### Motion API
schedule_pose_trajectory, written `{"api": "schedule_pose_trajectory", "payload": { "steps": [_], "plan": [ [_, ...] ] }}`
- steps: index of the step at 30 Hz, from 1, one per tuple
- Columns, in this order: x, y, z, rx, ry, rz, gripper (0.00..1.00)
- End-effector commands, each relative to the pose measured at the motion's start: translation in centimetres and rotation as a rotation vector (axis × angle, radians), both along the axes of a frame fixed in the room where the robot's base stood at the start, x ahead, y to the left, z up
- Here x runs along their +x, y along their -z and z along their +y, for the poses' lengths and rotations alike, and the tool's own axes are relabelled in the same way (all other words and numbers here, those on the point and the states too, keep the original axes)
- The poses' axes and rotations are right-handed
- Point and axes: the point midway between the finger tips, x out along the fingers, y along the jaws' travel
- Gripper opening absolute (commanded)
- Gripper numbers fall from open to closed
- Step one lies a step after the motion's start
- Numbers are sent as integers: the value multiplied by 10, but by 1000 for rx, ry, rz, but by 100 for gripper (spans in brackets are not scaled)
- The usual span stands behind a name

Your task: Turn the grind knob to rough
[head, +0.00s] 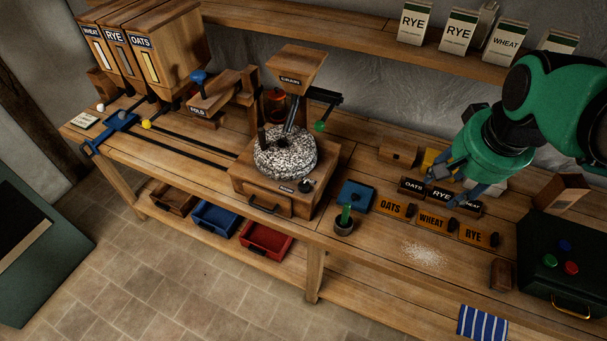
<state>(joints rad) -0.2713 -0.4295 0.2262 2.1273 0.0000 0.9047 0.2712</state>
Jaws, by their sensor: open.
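The mill (275,187) stands on the bench left of centre, a wooden box with a speckled round stone (286,152) on top. A small dark knob (306,186) sits at its front right corner, beside a small label too small to read. The knob's pointing direction is too small to tell. My gripper (447,184) is open and empty at the right, low by the dark OATS and RYE signs, well right of the knob. I cannot tell whether it touches the signs.
A blue block (355,196) and a dark cup with a green item (344,222) stand just right of the mill. Orange signs (432,220) lie in front of my gripper. The grain hopper (296,70) rises above the stone. White powder (424,255) lies near the front edge.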

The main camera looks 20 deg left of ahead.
Motion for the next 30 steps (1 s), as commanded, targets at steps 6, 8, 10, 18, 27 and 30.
{"api": "schedule_pose_trajectory", "payload": {
  "steps": [6, 8, 10, 18, 27, 30],
  "plan": [
    [41, -1, 67, 3, -11, 75, 47],
    [50, 1, 86, 2, -11, 94, 47],
    [60, 6, 109, 0, -11, 116, 47],
    [82, 35, 203, -21, -12, 197, 47],
    [79, 84, 302, -62, -8, 273, 47],
    [74, 99, 323, -73, -5, 288, 47]
  ]
}}
